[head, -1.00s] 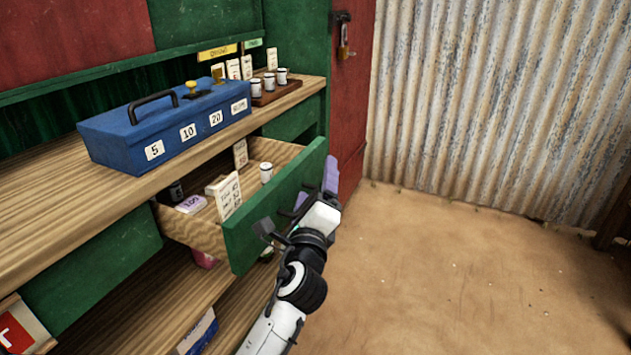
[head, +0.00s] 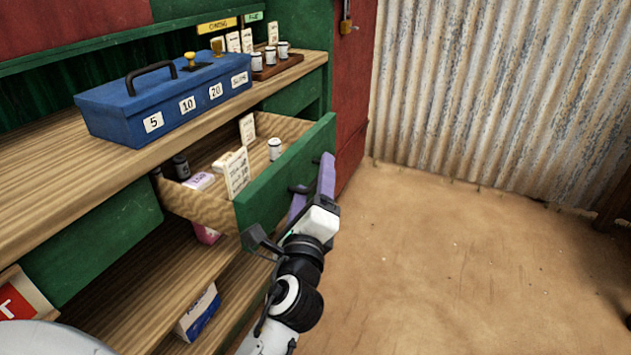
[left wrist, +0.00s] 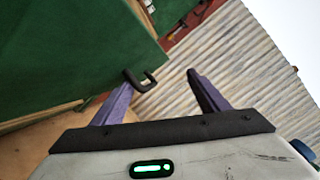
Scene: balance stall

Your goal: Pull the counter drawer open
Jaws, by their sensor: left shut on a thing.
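The counter drawer (head: 285,170) has a green front and stands well out from under the wooden counter. It holds cards, a pink-and-white packet and small canisters. My left gripper (head: 312,188) is at the drawer's outer face, its purple fingers at the dark handle (head: 300,189). In the left wrist view, the dark handle (left wrist: 140,80) shows between the fingers of the gripper (left wrist: 160,82), close to the left finger. My right gripper is not in view.
A blue cash box (head: 165,100) and a tray of small cups (head: 278,66) stand on the counter (head: 50,180). A lower shelf (head: 150,290) holds boxes. Bare floor (head: 450,260) is clear to the right, up to a corrugated wall (head: 500,90).

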